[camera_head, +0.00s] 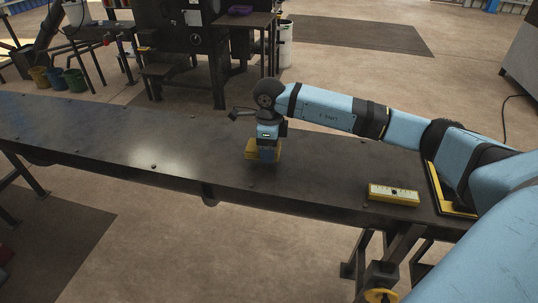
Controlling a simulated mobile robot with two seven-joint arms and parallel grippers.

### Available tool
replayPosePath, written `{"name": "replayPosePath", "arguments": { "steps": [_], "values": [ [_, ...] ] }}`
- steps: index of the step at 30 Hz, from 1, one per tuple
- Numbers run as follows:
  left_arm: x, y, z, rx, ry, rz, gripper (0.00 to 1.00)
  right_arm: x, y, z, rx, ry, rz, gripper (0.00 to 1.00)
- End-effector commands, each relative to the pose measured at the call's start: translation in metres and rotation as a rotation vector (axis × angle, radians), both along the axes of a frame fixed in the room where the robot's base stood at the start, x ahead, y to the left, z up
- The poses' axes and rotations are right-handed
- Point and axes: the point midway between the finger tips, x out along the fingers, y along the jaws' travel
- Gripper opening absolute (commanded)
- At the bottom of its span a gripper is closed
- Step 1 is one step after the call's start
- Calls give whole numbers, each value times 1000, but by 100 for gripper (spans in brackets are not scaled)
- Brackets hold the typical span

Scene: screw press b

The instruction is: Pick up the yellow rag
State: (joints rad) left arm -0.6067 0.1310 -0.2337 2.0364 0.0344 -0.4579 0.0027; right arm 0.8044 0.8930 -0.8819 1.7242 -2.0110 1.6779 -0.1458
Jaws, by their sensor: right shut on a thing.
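The yellow rag (249,147) is a small folded-looking patch at the middle of the dark metal bench (190,150). My right arm reaches in from the right. Its gripper (266,157) points down at the rag and is shut on it. The gripper covers the rag's right part, and its fingertips are hard to make out. I cannot tell whether the rag still touches the bench. My left gripper is not in view.
A yellow spirit level (393,195) lies on the bench to the right. A yellow-edged square (447,195) lies near the right end, partly behind my arm. The bench's left part is clear. A dark machine (190,45) and several buckets (58,79) stand behind.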

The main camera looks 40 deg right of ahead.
Motion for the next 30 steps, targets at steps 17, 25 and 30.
{"name": "replayPosePath", "arguments": {
  "steps": [17, 25, 30],
  "values": [
    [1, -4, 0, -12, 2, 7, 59, 0, 0, 145, 0, -3, 0, 45],
    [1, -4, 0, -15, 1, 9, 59, 0, 0, 161, 0, 0, 0, 45],
    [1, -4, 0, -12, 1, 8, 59, 0, 0, 161, 0, 0, 0, 45]
  ]
}}
